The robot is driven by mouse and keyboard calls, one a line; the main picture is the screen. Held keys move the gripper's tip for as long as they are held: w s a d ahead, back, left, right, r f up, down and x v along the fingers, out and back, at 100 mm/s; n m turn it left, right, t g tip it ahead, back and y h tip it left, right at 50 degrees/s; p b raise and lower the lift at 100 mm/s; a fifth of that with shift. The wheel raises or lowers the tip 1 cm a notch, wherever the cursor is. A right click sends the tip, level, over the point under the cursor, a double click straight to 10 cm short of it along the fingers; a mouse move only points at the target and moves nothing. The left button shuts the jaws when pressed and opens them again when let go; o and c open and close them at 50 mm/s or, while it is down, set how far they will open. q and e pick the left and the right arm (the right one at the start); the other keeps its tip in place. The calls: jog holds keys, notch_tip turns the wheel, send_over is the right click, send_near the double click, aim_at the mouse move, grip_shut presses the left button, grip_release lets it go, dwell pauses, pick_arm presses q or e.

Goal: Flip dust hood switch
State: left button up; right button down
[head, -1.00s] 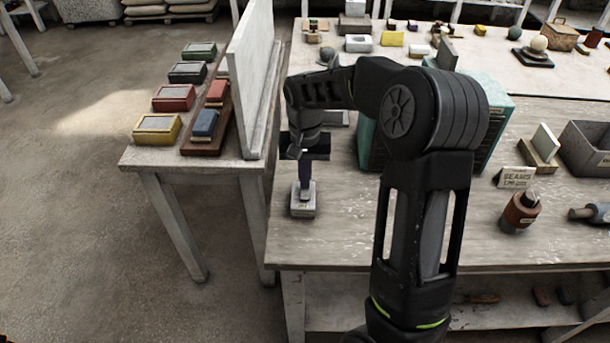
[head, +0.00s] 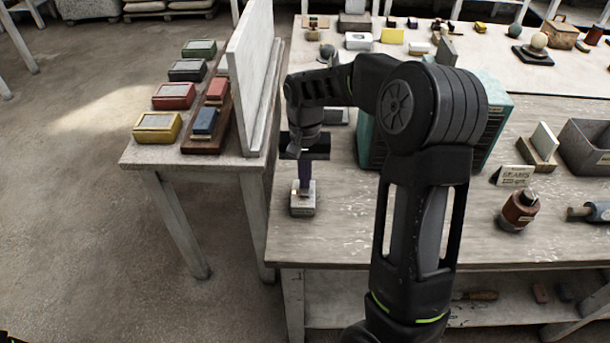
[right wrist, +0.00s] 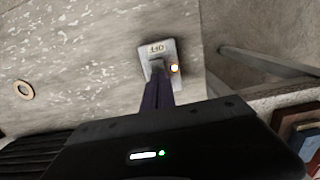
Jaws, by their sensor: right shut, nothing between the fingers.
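The dust hood switch (head: 303,205) is a small pale grey box with a label, standing near the left front corner of the workbench. In the right wrist view the switch box (right wrist: 172,47) shows its label, a dark toggle area and a glowing yellow-orange lamp beside it. My right gripper (head: 304,189) points down over it, with its purple fingers shut and empty. In the right wrist view the fingertips of the right gripper (right wrist: 158,76) are at the toggle and partly hide it. I cannot tell whether they touch it. My left gripper is not in view.
A teal louvred unit (head: 370,145) stands behind my right arm. A white upright panel (head: 252,80) edges the side table at left, which holds several coloured boxes. A sign (head: 514,175) and a brown round pot (head: 520,208) stand at right. The bench around the switch is clear.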

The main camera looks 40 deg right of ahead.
jog(key=shift+s+a, duration=0.1)
dwell(0.3)
jog(key=shift+r+p, duration=0.4)
jog(key=shift+r, duration=0.1)
jog(key=r+p, duration=0.3)
jog(key=r, duration=0.1)
jog(key=shift+w+d+r, duration=0.1)
jog(key=shift+w+d, duration=0.2)
jog(key=shift+w, duration=0.05)
jog(key=shift+w+r+b, duration=0.25)
jog(key=shift+r+b, duration=0.05)
jog(key=shift+b, duration=0.35)
notch_tip(320, 180, up, 8)
jog(key=d, duration=0.1)
jog(key=shift+w+b, duration=0.4)
jog(key=shift+w, duration=0.05)
